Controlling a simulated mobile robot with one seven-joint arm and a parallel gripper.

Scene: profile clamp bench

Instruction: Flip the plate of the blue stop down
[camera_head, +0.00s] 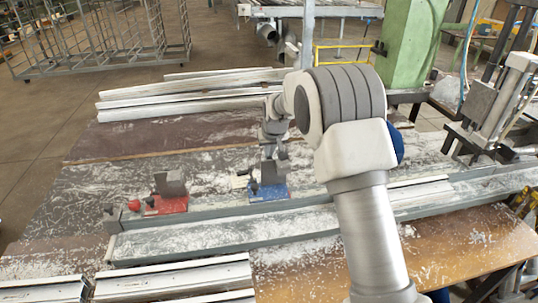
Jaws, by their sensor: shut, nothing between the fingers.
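The blue stop (268,192) stands on the bench by the long grey rail, near the middle of the view. Its grey plate (271,172) appears to stand up above the blue base; its exact tilt is hard to tell at this size. My gripper (275,157) is just above and behind the plate, pointing down. It is shut and holds nothing. Whether the fingers touch the plate cannot be told. My arm comes in from the right and does not cover the blue base.
A red stop (165,204) with a raised grey plate (170,183) stands to the left. The long rail (225,210) runs across the bench. Metal profiles (185,92) lie at the back and more (170,278) at the front left. A clamp machine (490,110) stands at the right.

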